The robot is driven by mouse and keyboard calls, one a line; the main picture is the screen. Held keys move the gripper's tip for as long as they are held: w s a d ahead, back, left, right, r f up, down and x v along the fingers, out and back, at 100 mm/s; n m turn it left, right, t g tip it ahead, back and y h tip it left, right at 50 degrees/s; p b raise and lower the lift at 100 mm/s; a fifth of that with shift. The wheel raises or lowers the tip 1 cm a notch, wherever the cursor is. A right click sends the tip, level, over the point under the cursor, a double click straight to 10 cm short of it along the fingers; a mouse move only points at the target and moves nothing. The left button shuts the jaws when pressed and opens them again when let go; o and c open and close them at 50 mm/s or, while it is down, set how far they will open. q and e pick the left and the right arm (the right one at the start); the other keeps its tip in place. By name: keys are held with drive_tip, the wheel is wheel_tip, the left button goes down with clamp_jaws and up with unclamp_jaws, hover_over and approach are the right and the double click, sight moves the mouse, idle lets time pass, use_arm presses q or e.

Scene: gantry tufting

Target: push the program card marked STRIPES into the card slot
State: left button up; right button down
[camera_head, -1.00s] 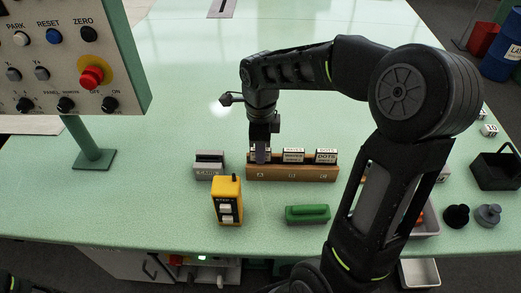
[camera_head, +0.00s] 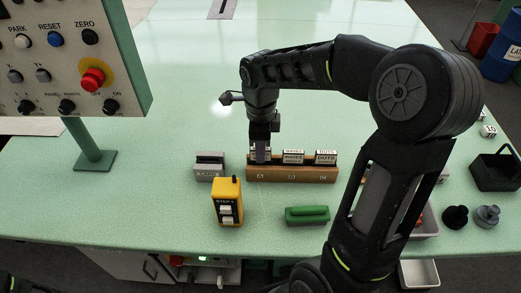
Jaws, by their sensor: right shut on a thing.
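My right gripper (camera_head: 262,152) points down at the left end of a wooden card rack (camera_head: 290,175). It is shut on a card in the rack's left place; the fingers hide most of that card, and I cannot read its marking. A card marked WAVES (camera_head: 293,157) stands in the middle place and a card marked DOTS (camera_head: 326,158) in the right place. A grey block with a dark slit along its top, seemingly the card slot (camera_head: 209,167), sits just left of the rack.
A yellow pendant box (camera_head: 227,202) stands in front of the slot block. A control panel (camera_head: 70,55) on a post rises at left. A black basket (camera_head: 496,168) is at far right. The table behind the rack is clear.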

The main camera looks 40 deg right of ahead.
use_arm(q)
drive_tip(key=shift+r+p, duration=1.05)
drive_tip(key=shift+r, duration=0.1)
use_arm(e)
drive_tip(key=shift+r, duration=1.7)
